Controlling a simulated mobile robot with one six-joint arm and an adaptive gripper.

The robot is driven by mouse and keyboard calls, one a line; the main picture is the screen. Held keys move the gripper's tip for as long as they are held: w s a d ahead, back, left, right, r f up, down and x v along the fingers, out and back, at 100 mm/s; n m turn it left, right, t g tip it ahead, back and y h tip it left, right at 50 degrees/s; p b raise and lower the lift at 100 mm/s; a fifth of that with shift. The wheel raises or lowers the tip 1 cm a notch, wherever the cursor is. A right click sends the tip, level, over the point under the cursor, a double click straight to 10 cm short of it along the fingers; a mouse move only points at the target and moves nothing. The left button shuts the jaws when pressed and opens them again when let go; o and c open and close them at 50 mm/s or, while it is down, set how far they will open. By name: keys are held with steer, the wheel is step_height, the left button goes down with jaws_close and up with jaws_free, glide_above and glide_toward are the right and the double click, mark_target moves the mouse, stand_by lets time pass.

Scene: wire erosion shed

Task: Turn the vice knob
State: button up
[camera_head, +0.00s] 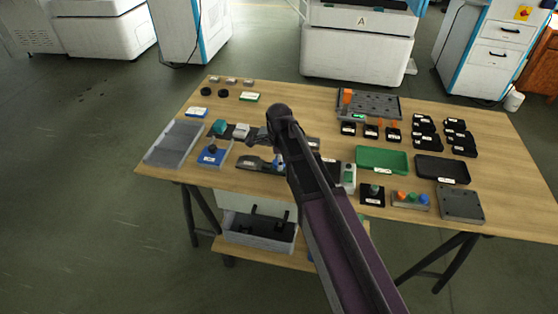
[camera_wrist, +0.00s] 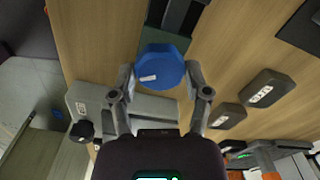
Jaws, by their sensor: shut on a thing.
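The blue faceted vice knob (camera_wrist: 160,66) with a small white label sits between the two fingers of my gripper (camera_wrist: 162,88) in the wrist view. The fingers are closed on its two sides. A light grey body (camera_wrist: 105,104) lies beside and below the knob in that view and is partly covered by a finger. In the head view my arm (camera_head: 318,190) reaches over the wooden table (camera_head: 315,104) from the lower right. It hides part of the table's middle. I cannot make out the grip on the knob there.
A grey tray (camera_head: 150,154) stands at the table's left end. A green tray (camera_head: 360,161), a black tray (camera_head: 418,168) and several black boxes stand on the right. Two labelled dark pieces (camera_wrist: 267,88) (camera_wrist: 228,115) lie close to my gripper's right side in the wrist view.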

steer(key=shift+s, duration=0.15)
steer(key=o, duration=1.1)
steer(key=shift+o, duration=0.2)
steer(key=shift+n, duration=0.3)
